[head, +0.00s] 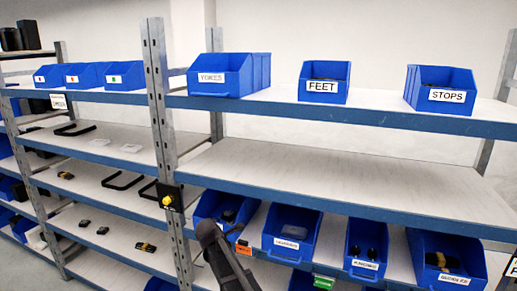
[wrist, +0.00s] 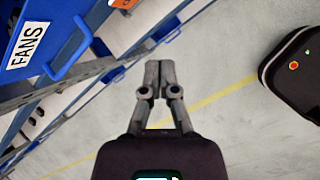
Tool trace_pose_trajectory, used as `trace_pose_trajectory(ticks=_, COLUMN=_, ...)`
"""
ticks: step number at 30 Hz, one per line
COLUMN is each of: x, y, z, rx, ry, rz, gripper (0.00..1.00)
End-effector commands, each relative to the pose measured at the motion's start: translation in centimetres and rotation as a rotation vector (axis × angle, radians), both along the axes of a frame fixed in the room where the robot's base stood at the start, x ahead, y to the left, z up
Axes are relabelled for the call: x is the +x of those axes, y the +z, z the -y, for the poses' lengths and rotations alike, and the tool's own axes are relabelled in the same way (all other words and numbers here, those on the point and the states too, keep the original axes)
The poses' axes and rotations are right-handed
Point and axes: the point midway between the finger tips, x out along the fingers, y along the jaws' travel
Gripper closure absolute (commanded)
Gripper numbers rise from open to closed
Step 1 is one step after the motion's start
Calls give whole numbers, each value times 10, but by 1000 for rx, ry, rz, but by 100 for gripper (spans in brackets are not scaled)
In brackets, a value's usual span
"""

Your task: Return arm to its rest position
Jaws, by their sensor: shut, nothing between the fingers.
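My gripper (wrist: 158,68) shows in the wrist view with its two grey fingers together and nothing between them. It is over the pale floor beside the shelf edge. In the head view, my dark arm (head: 224,258) rises from the bottom middle, in front of the lower shelf bins. The gripper's fingers cannot be made out there.
A blue bin labelled FANS (wrist: 45,35) is close at the upper left of the wrist view. A black rounded case (wrist: 292,75) is at the right. The shelf rack (head: 330,165) holds blue bins above and below; its middle right shelf is bare.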

Motion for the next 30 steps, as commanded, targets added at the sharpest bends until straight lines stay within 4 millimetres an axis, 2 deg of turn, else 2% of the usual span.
trace_pose_trajectory(ticks=1, x=-12, y=-5, z=25, rx=42, ry=-91, rz=-3, gripper=100)
trace_pose_trajectory(ticks=3, x=-22, y=-10, z=51, rx=101, ry=-219, rz=-3, gripper=100)
trace_pose_trajectory(ticks=8, x=-50, y=-21, z=105, rx=227, ry=-515, rz=-7, gripper=100)
trace_pose_trajectory(ticks=15, x=-98, y=-35, z=176, rx=389, ry=-966, rz=-7, gripper=100)
trace_pose_trajectory(ticks=24, x=-168, y=-49, z=246, rx=546, ry=-1541, rz=0, gripper=100)
trace_pose_trajectory(ticks=30, x=-210, y=-55, z=275, rx=609, ry=-1875, rz=3, gripper=100)
